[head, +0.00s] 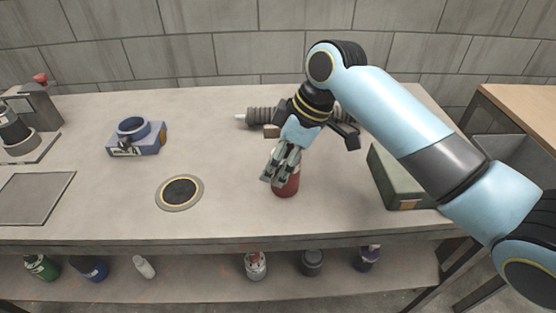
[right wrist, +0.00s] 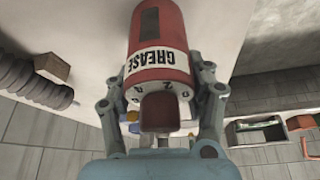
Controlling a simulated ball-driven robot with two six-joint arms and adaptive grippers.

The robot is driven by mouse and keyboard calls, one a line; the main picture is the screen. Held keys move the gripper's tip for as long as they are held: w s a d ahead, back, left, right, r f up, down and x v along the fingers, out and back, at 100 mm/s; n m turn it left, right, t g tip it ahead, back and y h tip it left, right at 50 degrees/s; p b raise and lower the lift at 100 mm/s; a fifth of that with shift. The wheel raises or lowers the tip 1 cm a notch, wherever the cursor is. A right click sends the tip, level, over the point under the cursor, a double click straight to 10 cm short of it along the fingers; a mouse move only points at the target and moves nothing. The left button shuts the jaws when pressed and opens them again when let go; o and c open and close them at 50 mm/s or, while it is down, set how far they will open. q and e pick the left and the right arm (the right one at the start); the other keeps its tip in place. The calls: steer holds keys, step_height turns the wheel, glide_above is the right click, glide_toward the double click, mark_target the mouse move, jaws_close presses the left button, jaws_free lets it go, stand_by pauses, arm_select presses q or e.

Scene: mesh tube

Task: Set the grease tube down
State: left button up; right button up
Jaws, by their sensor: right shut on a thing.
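The red grease tube (head: 287,186) with a white lettered band is in my right gripper (head: 276,174), near the middle of the workbench (head: 235,215). In the right wrist view the grease tube (right wrist: 160,50) shows "GREASE" on its band, and the fingers of my right gripper (right wrist: 162,100) are shut on both sides of it. The tube looks about upright in the head view. I cannot tell whether its base touches the bench top. My left gripper is not in view.
A round black pad with a yellow ring (head: 180,192) lies left of the tube. A blue device (head: 137,139) stands further left. A ribbed grey part (head: 262,115) lies behind my gripper, and a green box (head: 396,178) stands right. The lower shelf (head: 200,275) holds several bottles.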

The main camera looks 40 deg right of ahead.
steer(key=o, duration=1.3)
steer(key=p+v, duration=0.1)
steer(key=v, duration=1.1)
steer(key=shift+d+r, duration=0.1)
